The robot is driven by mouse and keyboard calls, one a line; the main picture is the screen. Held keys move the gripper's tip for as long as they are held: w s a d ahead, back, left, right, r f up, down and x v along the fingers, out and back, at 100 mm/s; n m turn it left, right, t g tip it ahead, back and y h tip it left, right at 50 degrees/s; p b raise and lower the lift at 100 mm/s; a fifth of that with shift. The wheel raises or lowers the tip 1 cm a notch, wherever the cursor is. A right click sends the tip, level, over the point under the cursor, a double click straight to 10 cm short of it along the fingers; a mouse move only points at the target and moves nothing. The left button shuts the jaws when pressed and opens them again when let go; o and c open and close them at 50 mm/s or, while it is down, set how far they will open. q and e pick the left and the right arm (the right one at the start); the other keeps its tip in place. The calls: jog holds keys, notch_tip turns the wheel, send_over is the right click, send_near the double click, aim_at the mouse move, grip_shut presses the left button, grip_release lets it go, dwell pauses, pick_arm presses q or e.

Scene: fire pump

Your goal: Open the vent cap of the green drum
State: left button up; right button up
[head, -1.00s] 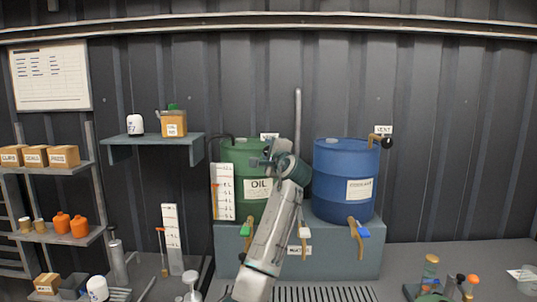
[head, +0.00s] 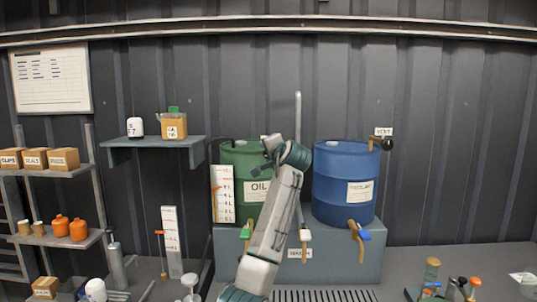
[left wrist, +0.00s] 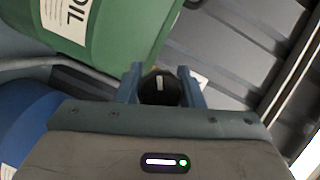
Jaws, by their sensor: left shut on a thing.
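The green drum (head: 235,160), with an OIL label, stands left of the blue drum on a grey-blue stand. It also fills the upper left of the left wrist view (left wrist: 125,30). My left gripper (head: 266,153) is at the drum's upper right edge. In the left wrist view its two blue fingers (left wrist: 160,78) are shut on the round black vent cap (left wrist: 158,93), which has a white mark on its face. In the head view the gripper hides the cap. My right gripper is in neither view.
The blue drum (head: 345,185) stands close to the right of my left arm, with its own black vent cap (head: 388,144). A level gauge board (head: 223,196) stands before the green drum. Taps and a grey pipe (head: 298,115) are near the arm.

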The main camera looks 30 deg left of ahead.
pick_arm(q)
jog(key=shift+f, duration=0.1)
dwell(0.3)
jog(key=o, duration=1)
jog(key=shift+s+d, duration=0.15)
jog(key=shift+d, duration=0.05)
jog(key=b+v, duration=0.4)
jog(key=v, duration=0.6)
jog(key=shift+s, duration=0.1)
